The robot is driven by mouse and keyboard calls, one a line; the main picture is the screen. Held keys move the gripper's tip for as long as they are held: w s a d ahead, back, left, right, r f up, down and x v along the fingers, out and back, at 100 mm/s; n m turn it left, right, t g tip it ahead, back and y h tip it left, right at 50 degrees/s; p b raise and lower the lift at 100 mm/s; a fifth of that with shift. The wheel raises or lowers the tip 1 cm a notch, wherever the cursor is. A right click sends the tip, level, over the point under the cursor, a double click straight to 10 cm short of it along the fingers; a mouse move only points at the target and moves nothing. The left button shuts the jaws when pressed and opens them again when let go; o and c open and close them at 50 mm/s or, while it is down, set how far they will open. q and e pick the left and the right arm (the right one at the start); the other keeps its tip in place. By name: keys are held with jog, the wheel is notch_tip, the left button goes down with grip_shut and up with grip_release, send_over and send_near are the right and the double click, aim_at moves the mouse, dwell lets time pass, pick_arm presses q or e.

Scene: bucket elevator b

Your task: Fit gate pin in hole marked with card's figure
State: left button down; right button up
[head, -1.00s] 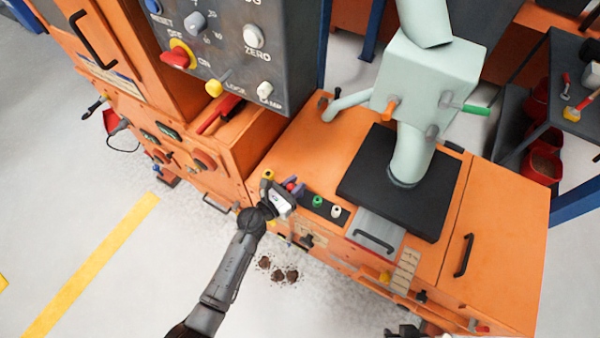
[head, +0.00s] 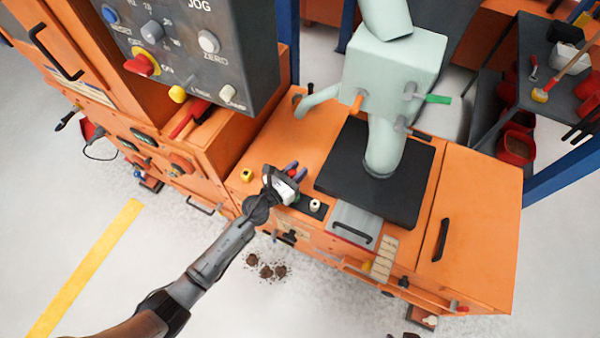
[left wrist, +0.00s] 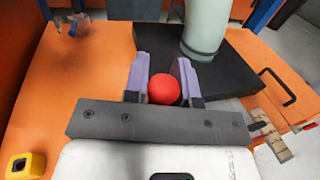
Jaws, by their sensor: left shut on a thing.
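My left gripper (head: 291,172) is over the orange machine top, beside the black plate. In the left wrist view its two purple fingers (left wrist: 164,82) are shut on a red round-topped piece (left wrist: 164,89), which I take for the gate pin. Its lower part is hidden. A yellow piece (head: 246,175) stands left of the gripper, and it also shows in the left wrist view (left wrist: 25,166). A white round piece (head: 315,205) sits on a dark strip right of the gripper. I cannot make out the card's figure or any marked hole. My right gripper cannot be made out.
A pale green spout (head: 384,150) rises from the black plate (head: 335,182). The grey control panel (head: 215,75) overhangs at the left. A grey drawer (head: 355,222) and a wooden strip (head: 381,257) lie at the front. The orange top at right is clear.

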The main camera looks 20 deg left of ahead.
pick_arm(q)
jog(key=shift+w+d+r, duration=0.25)
jog(key=shift+w+d, duration=0.05)
jog(key=shift+d, duration=0.05)
jog(key=shift+a, duration=0.15)
jog(key=shift+f, duration=0.1)
dwell(0.3)
notch_tip(320, 180, down, 6)
jog(key=b, duration=0.6)
dwell(0.5)
dwell(0.8)
jog(key=shift+f+b, duration=0.3)
jog(key=shift+b, duration=0.15)
dwell(0.4)
